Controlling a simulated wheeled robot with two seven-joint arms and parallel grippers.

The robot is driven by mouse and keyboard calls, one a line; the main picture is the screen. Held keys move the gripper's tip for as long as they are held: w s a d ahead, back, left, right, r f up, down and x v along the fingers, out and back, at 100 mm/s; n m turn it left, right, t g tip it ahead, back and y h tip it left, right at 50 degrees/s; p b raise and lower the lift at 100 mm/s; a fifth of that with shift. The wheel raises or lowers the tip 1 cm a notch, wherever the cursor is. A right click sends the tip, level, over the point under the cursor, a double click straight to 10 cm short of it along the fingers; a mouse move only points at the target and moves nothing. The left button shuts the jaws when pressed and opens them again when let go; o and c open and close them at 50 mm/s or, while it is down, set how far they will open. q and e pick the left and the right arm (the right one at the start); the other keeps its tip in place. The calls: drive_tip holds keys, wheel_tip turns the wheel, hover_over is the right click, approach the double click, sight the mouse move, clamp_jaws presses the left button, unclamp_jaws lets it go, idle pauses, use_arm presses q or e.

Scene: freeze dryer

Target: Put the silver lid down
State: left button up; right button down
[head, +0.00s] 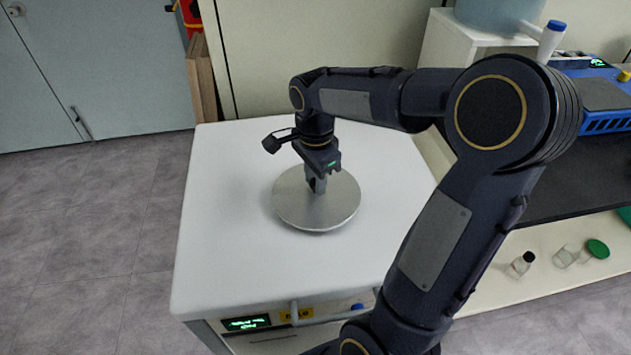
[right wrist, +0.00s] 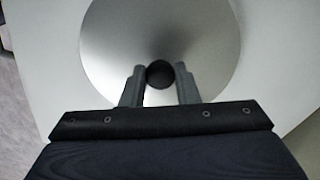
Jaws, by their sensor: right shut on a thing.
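The silver lid (head: 316,208) is a round metal disc low over the white top of the cabinet, near its middle. I cannot tell for sure whether its rim touches the top. My right gripper (head: 317,184) is above the lid's centre, pointing down, and is shut on its dark knob. In the right wrist view the knob (right wrist: 159,74) sits between the two fingers of the gripper (right wrist: 159,78), with the lid's disc (right wrist: 205,35) spread beyond it. My left gripper is not in view.
The white cabinet top (head: 225,265) is otherwise clear around the lid. A small display (head: 246,323) is on the cabinet's front. To the right are a dark bench, a blue device (head: 603,125) and small bottles (head: 521,264). Grey floor lies to the left.

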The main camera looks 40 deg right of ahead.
drive_tip(key=shift+f, duration=0.3)
drive_tip(key=shift+f, duration=0.1)
drive_tip(key=shift+f, duration=0.15)
drive_tip(key=c, duration=1.1)
unclamp_jaws()
